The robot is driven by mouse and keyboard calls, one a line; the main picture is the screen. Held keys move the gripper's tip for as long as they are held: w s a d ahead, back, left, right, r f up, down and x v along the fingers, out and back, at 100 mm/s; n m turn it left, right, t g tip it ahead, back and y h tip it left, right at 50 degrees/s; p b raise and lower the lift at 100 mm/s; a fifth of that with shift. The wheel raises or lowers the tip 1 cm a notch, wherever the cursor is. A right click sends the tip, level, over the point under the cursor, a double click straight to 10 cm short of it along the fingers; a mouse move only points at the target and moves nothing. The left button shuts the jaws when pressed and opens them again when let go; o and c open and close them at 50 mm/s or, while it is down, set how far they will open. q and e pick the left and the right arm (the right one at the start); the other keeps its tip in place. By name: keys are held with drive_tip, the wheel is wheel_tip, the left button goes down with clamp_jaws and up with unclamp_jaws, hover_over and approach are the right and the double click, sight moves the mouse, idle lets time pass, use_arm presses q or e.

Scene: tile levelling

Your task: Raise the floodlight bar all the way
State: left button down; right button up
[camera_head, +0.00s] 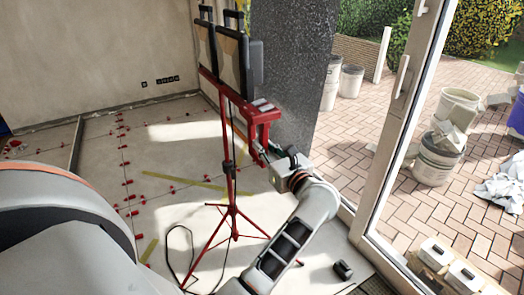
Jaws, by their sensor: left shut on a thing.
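The red floodlight bar (222,88) sits on top of a red tripod stand (229,170), with dark floodlights (231,62) mounted upright on it. The bar's right end has a red bracket (257,118) that reaches down toward my gripper. My left gripper (263,152) is at this bracket, to the right of the stand's pole, and is shut on the bar's red end part. The fingertips are small and partly hidden, so the exact contact is hard to see. My right gripper is not in view.
A dark speckled slab or pillar (290,65) stands close behind the floodlights. A glass door frame (398,120) is to the right, with buckets (439,158) outside. Red tile clips (127,182) dot the floor. A black cable (172,250) lies near the tripod's feet.

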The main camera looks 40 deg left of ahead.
use_arm(q)
drive_tip(key=shift+r, duration=0.5)
drive_tip(key=c, duration=2)
unclamp_jaws()
drive_tip(key=shift+o, duration=0.2)
drive_tip(key=shift+f, duration=0.1)
